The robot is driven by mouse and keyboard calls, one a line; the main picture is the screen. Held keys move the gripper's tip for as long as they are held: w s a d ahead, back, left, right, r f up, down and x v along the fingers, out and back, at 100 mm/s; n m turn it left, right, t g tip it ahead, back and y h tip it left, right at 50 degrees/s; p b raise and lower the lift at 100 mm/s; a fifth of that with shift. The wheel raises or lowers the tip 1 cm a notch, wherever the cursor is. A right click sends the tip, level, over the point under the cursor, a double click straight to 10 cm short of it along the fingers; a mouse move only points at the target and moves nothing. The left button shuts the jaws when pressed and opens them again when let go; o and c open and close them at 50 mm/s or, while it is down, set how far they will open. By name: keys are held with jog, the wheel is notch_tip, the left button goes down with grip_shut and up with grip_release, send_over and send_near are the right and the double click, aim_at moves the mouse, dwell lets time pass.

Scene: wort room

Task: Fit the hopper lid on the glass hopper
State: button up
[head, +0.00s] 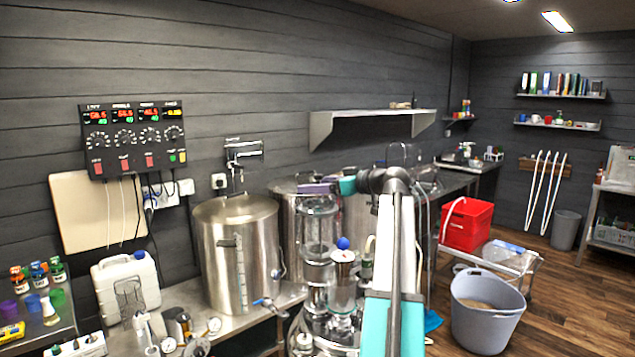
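A tall clear glass vessel with steel bands (319,228) stands in the middle of the head view, among other glass and steel parts. To its lower right a steel cap with a blue ball knob (343,244) sits at the top of a shorter glass cylinder (342,294). I cannot tell for sure which glass part is the hopper or whether the knobbed cap is its lid. My gripper (312,189) shows small and side-on, level with the top of the tall glass vessel. Its fingers are too small to read, and I see nothing clearly held. My arm hides what lies behind it on the right.
Steel kettles (240,252) stand behind and left of the glass parts, close to the wall. A wall shelf (365,116) hangs above. A white jug (127,285) and gauges stand left. A red crate (467,223) and grey tub (487,310) are right, with open floor beyond.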

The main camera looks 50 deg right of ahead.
jog(key=shift+f, duration=1.8)
jog(key=shift+b, duration=1.2)
dwell(0.4)
jog(key=shift+f+b, duration=0.3)
jog(key=shift+f, duration=0.05)
dwell(0.4)
jog(key=shift+r, duration=0.8)
dwell(0.3)
jog(key=shift+b, duration=0.55)
dwell(1.0)
jog(key=shift+f+b, duration=0.55)
jog(key=shift+f, duration=0.1)
dwell(0.6)
